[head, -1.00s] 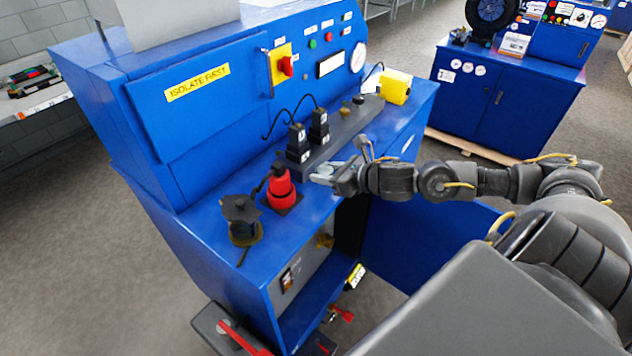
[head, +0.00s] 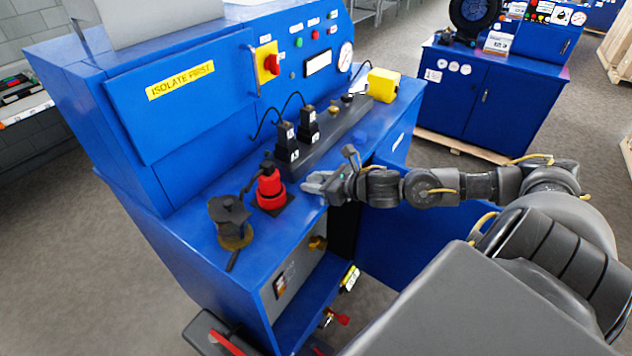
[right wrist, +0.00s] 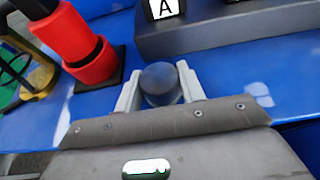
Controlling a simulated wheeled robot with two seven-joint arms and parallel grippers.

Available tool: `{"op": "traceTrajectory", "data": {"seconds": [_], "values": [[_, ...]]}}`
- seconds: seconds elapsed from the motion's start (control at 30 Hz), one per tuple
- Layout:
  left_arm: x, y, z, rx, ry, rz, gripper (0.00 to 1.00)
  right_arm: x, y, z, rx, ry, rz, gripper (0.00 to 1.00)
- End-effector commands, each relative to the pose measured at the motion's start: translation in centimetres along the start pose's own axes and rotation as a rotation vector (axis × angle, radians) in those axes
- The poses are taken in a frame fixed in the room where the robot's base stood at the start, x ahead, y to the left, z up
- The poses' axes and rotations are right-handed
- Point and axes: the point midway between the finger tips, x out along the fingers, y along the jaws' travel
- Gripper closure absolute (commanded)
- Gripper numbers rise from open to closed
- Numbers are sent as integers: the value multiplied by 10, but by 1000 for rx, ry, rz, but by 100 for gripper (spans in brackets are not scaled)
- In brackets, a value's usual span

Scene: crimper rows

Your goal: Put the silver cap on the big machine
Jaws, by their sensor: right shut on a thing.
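The big machine (head: 190,110) is the large blue bench with the "ISOLATE FIRST" label, filling the left and middle of the head view. My right gripper (head: 314,184) is over its worktop near the front edge, to the right of the red-and-black device (head: 270,190). In the right wrist view my right gripper (right wrist: 160,88) is shut on a rounded dark grey piece, seemingly the silver cap (right wrist: 159,78). It looks darker than silver here. The fingers hide its sides, and its lower part is hidden. My left gripper is not in view.
A dark rail (head: 318,140) with black blocks marked A runs along the worktop. A yellow box (head: 382,84) stands at its far end. A dark valve-like device (head: 231,220) is at the near left. A smaller blue cabinet (head: 490,95) stands behind. The worktop's front strip is partly clear.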

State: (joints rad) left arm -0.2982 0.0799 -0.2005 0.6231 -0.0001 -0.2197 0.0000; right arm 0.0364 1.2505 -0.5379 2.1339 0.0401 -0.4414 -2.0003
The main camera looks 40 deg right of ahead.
Motion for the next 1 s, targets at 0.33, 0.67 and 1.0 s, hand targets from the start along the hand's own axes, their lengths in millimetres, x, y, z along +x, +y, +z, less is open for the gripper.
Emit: {"op": "traceTrajectory", "data": {"seconds": [0.33,0.67,1.0], "values": [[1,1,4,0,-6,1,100,0,0,-1,0,0,0,39],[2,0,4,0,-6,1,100,-9,-1,-1,-4,4,-1,39],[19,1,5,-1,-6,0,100,-61,1,-2,-6,9,3,39]]}}
